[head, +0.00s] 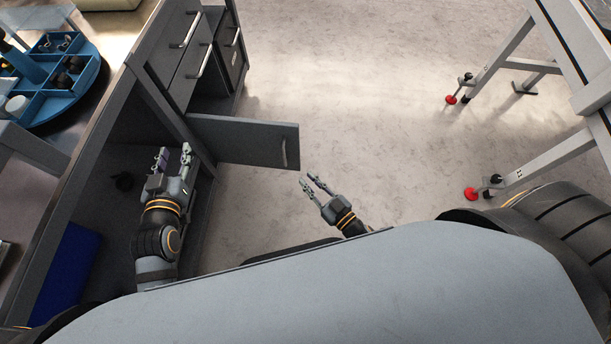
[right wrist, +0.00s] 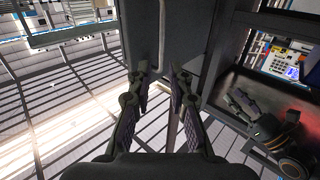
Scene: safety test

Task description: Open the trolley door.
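The grey trolley (head: 120,112) stands on the left in the head view. Its door (head: 240,139) is swung out wide from the trolley front, and the compartment behind it shows. The door has a silver handle (head: 284,153) near its free edge. My left gripper (head: 174,154) is open and empty at the compartment's opening, left of the door. It also shows in the right wrist view (right wrist: 247,103). My right gripper (head: 311,182) is open and empty, just short of the handle and apart from it. In the right wrist view the door panel (right wrist: 190,35) and handle (right wrist: 162,35) lie ahead between the fingers.
Closed drawers (head: 188,60) with handles sit beyond the door. A blue divided tray (head: 75,92) rests on top at the left. A blue item (head: 65,270) lies in the compartment. A white frame (head: 490,75) with red feet stands at right. The floor between is clear.

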